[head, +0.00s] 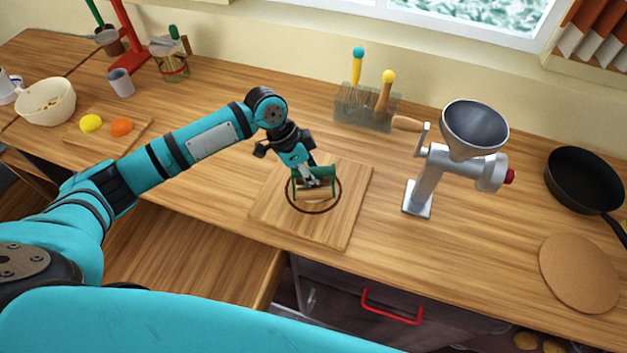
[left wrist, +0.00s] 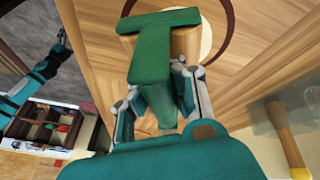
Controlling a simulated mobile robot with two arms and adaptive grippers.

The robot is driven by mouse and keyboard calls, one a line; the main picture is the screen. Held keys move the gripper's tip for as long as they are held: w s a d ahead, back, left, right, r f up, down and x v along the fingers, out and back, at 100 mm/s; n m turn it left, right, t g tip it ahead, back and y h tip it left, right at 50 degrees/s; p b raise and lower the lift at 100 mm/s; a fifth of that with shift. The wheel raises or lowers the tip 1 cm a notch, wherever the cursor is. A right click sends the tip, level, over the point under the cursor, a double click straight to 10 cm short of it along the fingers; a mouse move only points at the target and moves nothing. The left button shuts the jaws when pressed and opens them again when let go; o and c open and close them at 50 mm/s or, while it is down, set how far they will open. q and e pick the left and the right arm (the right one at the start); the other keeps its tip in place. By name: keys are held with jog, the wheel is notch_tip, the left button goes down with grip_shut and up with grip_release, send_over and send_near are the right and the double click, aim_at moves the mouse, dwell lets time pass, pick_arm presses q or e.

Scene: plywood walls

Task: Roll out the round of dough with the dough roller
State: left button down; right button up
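The dough roller has a green frame and handle (head: 325,175) and a wooden roller (head: 312,194). My left gripper (head: 308,178) is shut on its green handle, which fills the middle of the left wrist view (left wrist: 160,65). The pale round of dough (left wrist: 206,38) lies under and beside the roller, partly hidden by it. A dark red ring (head: 314,212) surrounds the dough on the wooden board (head: 345,215). I cannot tell if the roller touches the dough. My right arm shows at the left of the left wrist view; its gripper (left wrist: 55,55) is too small to read.
A metal grinder (head: 430,170) stands right of the board, and a utensil holder (head: 365,108) behind it. A black pan (head: 583,180) and round cork mat (head: 580,272) are at the right. A bowl (head: 45,103) is far left.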

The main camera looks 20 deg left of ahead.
pick_arm(q)
jog(key=shift+s+f, duration=0.1)
dwell(0.3)
jog(key=shift+w+a+b, duration=0.2)
jog(key=shift+w+a, duration=0.15)
jog(key=shift+w, duration=0.45)
jog(key=shift+w+a+b, duration=0.15)
jog(key=shift+w+a, duration=0.15)
jog(key=shift+w, duration=0.5)
